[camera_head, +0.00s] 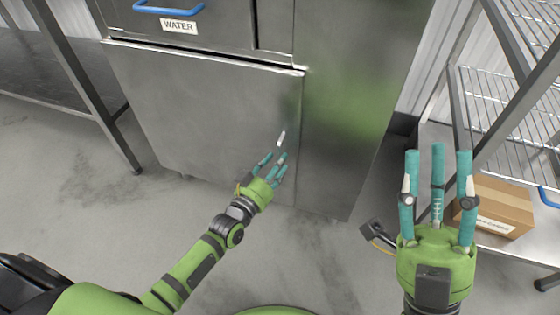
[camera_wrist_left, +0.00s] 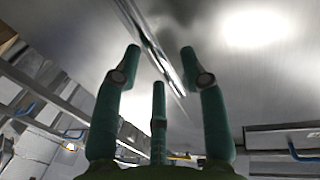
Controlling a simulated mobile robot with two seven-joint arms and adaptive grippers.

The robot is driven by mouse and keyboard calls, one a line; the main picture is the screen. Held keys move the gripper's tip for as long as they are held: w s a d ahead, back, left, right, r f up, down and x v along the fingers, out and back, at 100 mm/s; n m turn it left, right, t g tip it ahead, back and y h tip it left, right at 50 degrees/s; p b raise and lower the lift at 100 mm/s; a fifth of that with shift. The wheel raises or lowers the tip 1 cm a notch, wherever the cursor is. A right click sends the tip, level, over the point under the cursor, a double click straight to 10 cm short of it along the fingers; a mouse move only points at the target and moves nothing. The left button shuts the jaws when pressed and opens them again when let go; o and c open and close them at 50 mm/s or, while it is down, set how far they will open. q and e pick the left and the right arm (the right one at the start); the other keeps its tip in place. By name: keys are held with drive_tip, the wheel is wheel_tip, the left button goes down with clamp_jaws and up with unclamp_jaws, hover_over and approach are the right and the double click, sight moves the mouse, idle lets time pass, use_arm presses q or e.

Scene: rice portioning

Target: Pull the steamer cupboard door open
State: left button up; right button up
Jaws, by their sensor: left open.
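The steamer cupboard door (camera_head: 190,110) is the large steel panel below the WATER drawer, and it looks shut, flush with its frame. Its short bright upright handle (camera_head: 281,138) is near the door's right edge. My left gripper (camera_head: 274,160) is open and empty just below the handle in the head view. In the left wrist view the handle (camera_wrist_left: 150,42) runs diagonally between the spread fingertips (camera_wrist_left: 160,60). I cannot tell whether a finger touches it. My right gripper (camera_head: 438,155) is open and empty, to the right of the cupboard.
A drawer with a blue handle (camera_head: 168,8) and a WATER label (camera_head: 179,26) is above the door. A wire rack (camera_head: 510,90) stands at the right, with a cardboard box (camera_head: 495,205) on its lower shelf. The grey floor (camera_head: 130,215) in front of the door is clear.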

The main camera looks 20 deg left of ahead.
use_arm(q)
drive_tip(key=shift+x, duration=1.05)
drive_tip(key=shift+c, duration=0.4)
clamp_jaws()
drive_tip(key=shift+s, duration=0.1)
